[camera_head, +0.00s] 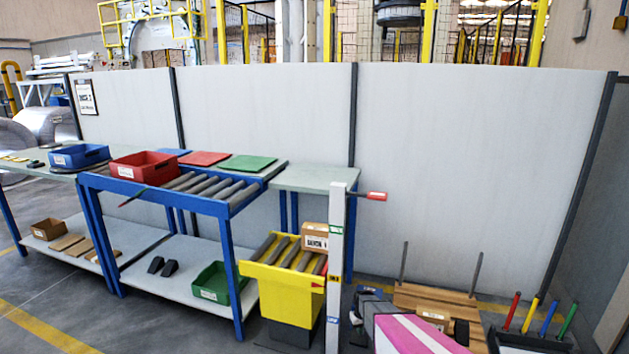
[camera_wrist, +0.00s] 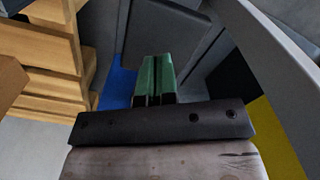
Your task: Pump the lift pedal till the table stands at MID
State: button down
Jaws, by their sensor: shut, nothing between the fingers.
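The yellow lift table (camera_head: 281,281) with a roller top stands right of the blue roller table. A dark grey plate (camera_wrist: 166,34), perhaps the pedal, lies ahead of my gripper (camera_wrist: 158,62). The green fingers are shut and empty, close to the plate's lower edge; I cannot tell whether they touch. A blue part (camera_wrist: 122,86) shows beside them.
A labelled carton (camera_head: 314,236) is at the lift table's back right. A wooden pallet with posts (camera_head: 455,298) stands to the right and shows left in the wrist view (camera_wrist: 48,50). A dark bin with coloured handles (camera_head: 528,338) is at the far right. Grey panels close the back.

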jog(key=shift+f, duration=2.25)
jog(key=shift+r, duration=3.25)
jog(key=s+r, duration=0.7)
jog(key=r, duration=0.3)
jog(key=s+a+r+m, duration=0.1)
jog(key=s+r, duration=0.6)
jog(key=r, duration=0.4)
jog(key=s+r+m, duration=0.1)
jog(key=s+r, duration=0.6)
jog(key=r, duration=0.3)
jog(key=shift+s+a+r, duration=0.2)
jog(key=shift+s+r, duration=0.15)
jog(key=shift+s, duration=0.05)
